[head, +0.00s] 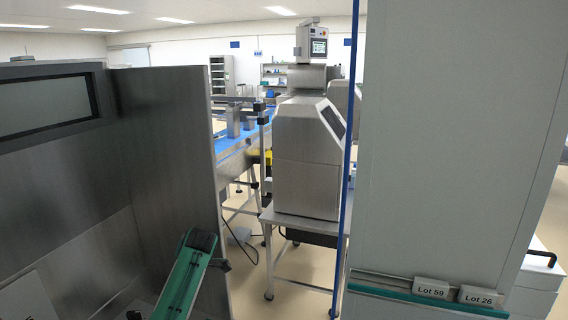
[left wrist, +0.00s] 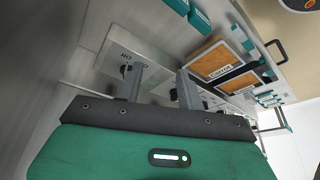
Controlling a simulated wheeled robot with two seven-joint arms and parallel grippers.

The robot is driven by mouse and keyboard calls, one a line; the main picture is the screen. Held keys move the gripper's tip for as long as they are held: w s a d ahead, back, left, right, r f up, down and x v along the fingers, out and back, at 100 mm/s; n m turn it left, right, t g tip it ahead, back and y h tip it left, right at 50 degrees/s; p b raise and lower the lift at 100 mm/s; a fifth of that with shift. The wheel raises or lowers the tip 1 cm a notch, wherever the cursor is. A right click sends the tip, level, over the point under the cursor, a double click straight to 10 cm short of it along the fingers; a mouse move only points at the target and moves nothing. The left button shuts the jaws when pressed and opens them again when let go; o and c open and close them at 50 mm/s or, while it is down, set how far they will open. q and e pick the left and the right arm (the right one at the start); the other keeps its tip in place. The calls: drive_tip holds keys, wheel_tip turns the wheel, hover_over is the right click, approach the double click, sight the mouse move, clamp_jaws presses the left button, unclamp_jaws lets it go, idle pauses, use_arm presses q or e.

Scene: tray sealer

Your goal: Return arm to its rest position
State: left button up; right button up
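A green and dark grey part of my left arm (head: 185,275) rises at the bottom left of the head view, in front of a steel panel. My left gripper (left wrist: 160,76) shows in the left wrist view as two grey fingers standing apart, with nothing seen between them. Beyond the fingers is a pale metal strip (left wrist: 118,45) with dark lettering; I cannot tell whether they touch it. My right gripper is in neither view.
Steel panels (head: 165,140) stand close on the left, and a large grey cabinet (head: 450,130) on the right. A steel machine (head: 308,165) stands on a table between them.

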use_arm(q)
drive_tip(key=s+d+f+m+t+h, duration=0.1)
drive_tip(key=s+f+m, duration=0.5)
drive_tip(key=s, duration=0.4)
drive_tip(key=s+d+f+m+t+h, duration=0.1)
drive_tip(key=s+f+m, duration=0.3)
drive_tip(key=s+f, duration=0.45)
drive_tip(key=s+d+r+m+t+h, duration=0.15)
drive_tip(key=s+m, duration=0.25)
drive_tip(key=s, duration=0.5)
drive_tip(key=s+r+m, duration=0.3)
drive_tip(key=s+m, duration=0.1)
drive_tip(key=s, duration=0.4)
drive_tip(key=s+d+r+m+t+h, duration=0.15)
drive_tip(key=s+m, duration=0.25)
drive_tip(key=s, duration=0.5)
wheel_tip(320, 180, down, 29)
drive_tip(key=g, duration=0.2)
drive_tip(key=s+a+f+g, duration=0.1)
drive_tip(key=s+a+f, duration=0.2)
drive_tip(key=s+f, duration=1.6)
wheel_tip(320, 180, down, 3)
drive_tip(key=shift+a+r+y, duration=0.2)
drive_tip(key=shift+y, duration=0.1)
drive_tip(key=shift+s, duration=0.25)
